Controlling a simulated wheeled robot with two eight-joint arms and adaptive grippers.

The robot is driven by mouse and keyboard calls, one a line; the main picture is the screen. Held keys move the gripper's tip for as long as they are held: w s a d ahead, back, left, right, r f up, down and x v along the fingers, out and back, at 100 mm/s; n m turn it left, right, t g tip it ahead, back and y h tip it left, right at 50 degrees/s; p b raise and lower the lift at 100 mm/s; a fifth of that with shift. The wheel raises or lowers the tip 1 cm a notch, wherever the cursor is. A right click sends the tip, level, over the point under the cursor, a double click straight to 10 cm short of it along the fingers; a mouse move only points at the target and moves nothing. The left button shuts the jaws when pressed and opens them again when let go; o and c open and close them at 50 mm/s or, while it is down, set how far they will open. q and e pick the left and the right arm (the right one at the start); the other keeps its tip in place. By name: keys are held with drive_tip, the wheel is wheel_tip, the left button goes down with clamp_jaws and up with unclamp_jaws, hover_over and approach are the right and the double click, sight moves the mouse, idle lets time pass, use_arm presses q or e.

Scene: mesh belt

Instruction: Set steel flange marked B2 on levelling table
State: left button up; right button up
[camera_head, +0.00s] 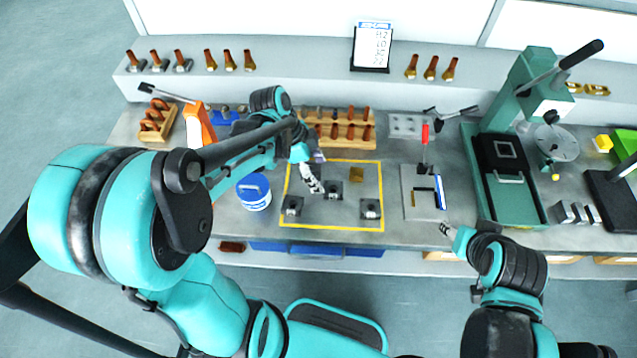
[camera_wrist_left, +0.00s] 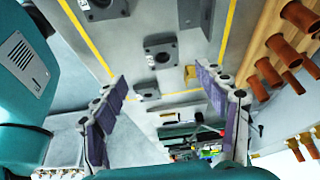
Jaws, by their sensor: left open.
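Several dark square steel flanges with raised round hubs stand inside a yellow outline on the bench, including a middle one (camera_head: 333,190), a left one (camera_head: 292,206) and a right one (camera_head: 370,208). The left wrist view shows the middle one (camera_wrist_left: 163,55) and another near the top (camera_wrist_left: 195,12). Their white marks are too small to read surely. My left gripper (camera_head: 313,183) is open and empty above the outlined area; its spread fingers (camera_wrist_left: 163,78) frame the flanges below. My right gripper (camera_head: 446,230) is at the bench's front edge, jaws unclear. I cannot surely identify the levelling table.
A brass block (camera_head: 357,174) sits behind the flanges. A grey plate fixture (camera_head: 410,207) with a red-handled clamp is to their right, then a green press (camera_head: 527,195). A blue-and-white tub (camera_head: 253,199) stands left. A wooden rack (camera_head: 345,135) of brown-handled pieces is behind.

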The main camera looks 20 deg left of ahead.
sight(334, 191)
use_arm(q)
drive_tip(key=shift+f, duration=0.4)
drive_tip(key=shift+w+d+f+b, duration=0.15)
drive_tip(key=shift+d+f+b, duration=0.4)
drive_tip(key=shift+f, duration=0.3)
drive_tip(key=x, duration=0.1)
drive_tip(key=b+x, duration=0.1)
drive_tip(key=x, duration=0.1)
drive_tip(key=b+x, duration=0.1)
drive_tip(key=x, duration=0.1)
drive_tip(key=shift+w+d+f, duration=0.1)
drive_tip(key=shift+w+f, duration=0.05)
drive_tip(key=shift+w, duration=0.15)
drive_tip(key=shift+c, duration=0.3)
clamp_jaws()
